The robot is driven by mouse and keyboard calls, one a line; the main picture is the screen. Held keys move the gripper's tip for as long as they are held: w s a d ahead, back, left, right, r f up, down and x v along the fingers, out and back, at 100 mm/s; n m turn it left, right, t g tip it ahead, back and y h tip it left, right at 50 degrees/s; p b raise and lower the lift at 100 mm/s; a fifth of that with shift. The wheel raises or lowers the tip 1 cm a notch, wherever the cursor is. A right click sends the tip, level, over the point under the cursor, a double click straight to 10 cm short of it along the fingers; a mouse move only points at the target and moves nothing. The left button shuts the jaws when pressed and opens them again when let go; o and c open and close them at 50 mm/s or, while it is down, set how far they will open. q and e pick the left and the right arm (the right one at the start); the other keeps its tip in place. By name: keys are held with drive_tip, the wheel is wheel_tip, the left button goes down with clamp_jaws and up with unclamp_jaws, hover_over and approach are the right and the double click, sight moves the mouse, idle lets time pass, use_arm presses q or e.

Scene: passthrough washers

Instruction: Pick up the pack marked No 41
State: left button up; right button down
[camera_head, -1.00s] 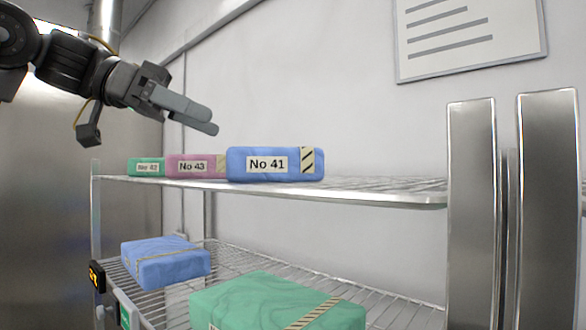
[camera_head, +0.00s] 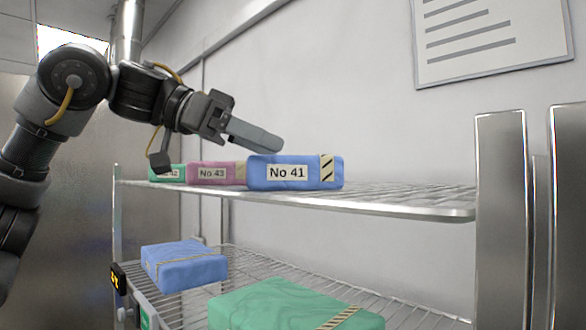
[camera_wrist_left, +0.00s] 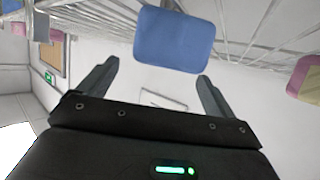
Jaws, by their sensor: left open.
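The blue pack marked No 41 (camera_head: 286,172) lies on the upper wire shelf (camera_head: 400,202), at the right end of a row, label facing me. My left gripper (camera_head: 270,143) is open and empty. In the head view its fingers reach just above and over the left part of the pack's top edge. In the left wrist view, a blue pack (camera_wrist_left: 175,38) is beyond the gap between the spread fingers (camera_wrist_left: 159,71), and seems to be No 41. I cannot tell how far off it is. My right gripper is not in view.
The pink pack marked No 43 (camera_head: 214,173) sits just left of No 41, with a partly hidden green pack (camera_head: 166,173) beyond. A blue pack (camera_head: 184,266) and a green pack (camera_head: 290,304) lie on the lower shelf. The upper shelf is clear to the right of No 41.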

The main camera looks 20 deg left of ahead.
sight(294, 173)
use_arm(q)
drive_tip(key=p+x, duration=0.1)
drive_tip(key=x, duration=0.2)
drive_tip(key=shift+w+d+f, duration=0.1)
drive_tip(key=shift+w+d, duration=0.05)
drive_tip(key=shift+w, duration=0.2)
drive_tip(key=shift+w+d+f, duration=0.15)
drive_tip(key=shift+w+d, duration=0.05)
drive_tip(key=shift+s, duration=0.1)
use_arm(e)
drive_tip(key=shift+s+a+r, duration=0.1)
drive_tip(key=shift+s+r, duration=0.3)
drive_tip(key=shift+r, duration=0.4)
use_arm(q)
drive_tip(key=shift+s+a, duration=0.15)
drive_tip(key=shift+s, duration=0.05)
drive_tip(key=c, duration=0.4)
drive_tip(key=shift+w, duration=0.1)
drive_tip(key=c, duration=0.8)
drive_tip(key=shift+c, duration=0.2)
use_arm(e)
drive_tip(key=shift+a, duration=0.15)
